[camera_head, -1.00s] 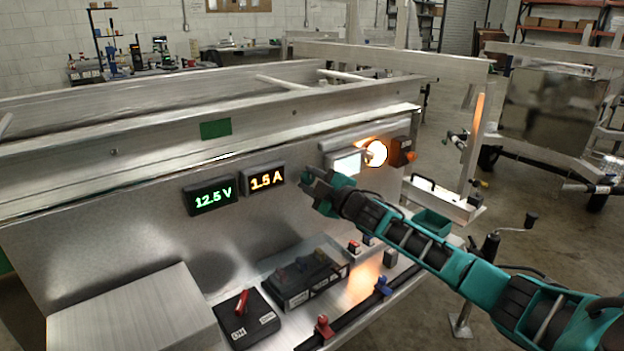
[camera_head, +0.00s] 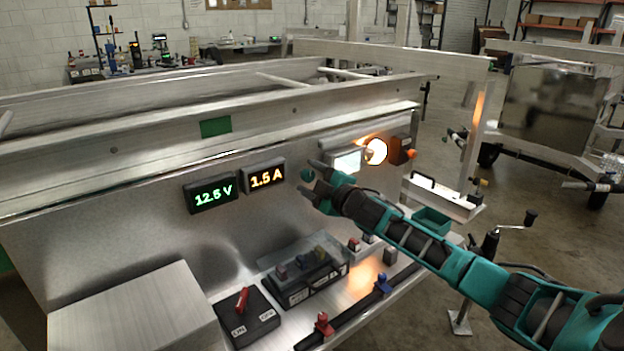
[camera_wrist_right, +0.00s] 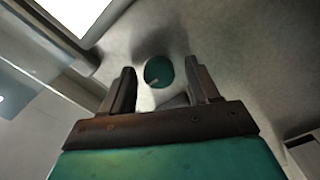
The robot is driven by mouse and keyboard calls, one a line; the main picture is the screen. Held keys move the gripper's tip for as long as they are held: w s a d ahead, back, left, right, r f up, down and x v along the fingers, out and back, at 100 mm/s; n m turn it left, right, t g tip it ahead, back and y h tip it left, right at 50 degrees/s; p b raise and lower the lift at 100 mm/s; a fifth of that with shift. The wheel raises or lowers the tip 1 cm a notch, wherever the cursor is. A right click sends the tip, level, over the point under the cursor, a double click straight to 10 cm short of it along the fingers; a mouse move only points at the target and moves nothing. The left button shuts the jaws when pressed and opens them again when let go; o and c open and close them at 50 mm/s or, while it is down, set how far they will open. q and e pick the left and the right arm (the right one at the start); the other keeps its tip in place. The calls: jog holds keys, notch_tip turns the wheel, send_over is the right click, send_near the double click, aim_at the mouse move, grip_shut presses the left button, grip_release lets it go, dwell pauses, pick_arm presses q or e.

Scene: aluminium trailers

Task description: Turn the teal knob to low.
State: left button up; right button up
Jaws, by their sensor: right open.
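The teal knob (camera_wrist_right: 158,72) is round and shows in the right wrist view on the grey metal panel, with a small pale mark near its lower edge. My right gripper (camera_head: 308,177) is open in front of the upright panel. In the right wrist view its two dark fingers stand left and right of the knob in the picture, with gaps on both sides. I cannot tell how far the fingertips are from the panel. In the head view the gripper covers the knob's area, and I cannot make the knob out. My left gripper is not in view.
Voltage (camera_head: 212,196) and current (camera_head: 264,177) displays sit left of my gripper. A lit white screen (camera_head: 347,161) and a glowing round lamp (camera_head: 376,151) are to its right. Below, a shelf carries a black switch box (camera_head: 247,318) and a clear-covered black unit (camera_head: 305,277).

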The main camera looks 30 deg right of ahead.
jog(key=s+d, duration=0.1)
jog(key=s, duration=1.2)
jog(key=shift+p, duration=0.35)
jog(key=shift+w, duration=0.1)
jog(key=s+a+f+m+g+h, duration=0.2)
jog(key=s+a+f+m+g, duration=0.45)
jog(key=s+a+f, duration=0.5)
jog(key=s+a+f+m+g+y, duration=0.15)
jog(key=s+a+g, duration=0.25)
jog(key=s, duration=0.4)
jog(key=s+a+f+m+g, duration=0.3)
jog(key=s+a+g, duration=0.15)
jog(key=s, duration=0.45)
jog(key=w+a+f+t+y+p, duration=0.1)
jog(key=w+a+f+t+p, duration=0.1)
jog(key=w+f+t, duration=0.4)
jog(key=shift+w+a+f+n+t+p, duration=0.15)
jog(key=shift+w+a+n+t+p, duration=0.25)
jog(key=shift+w+t, duration=0.5)
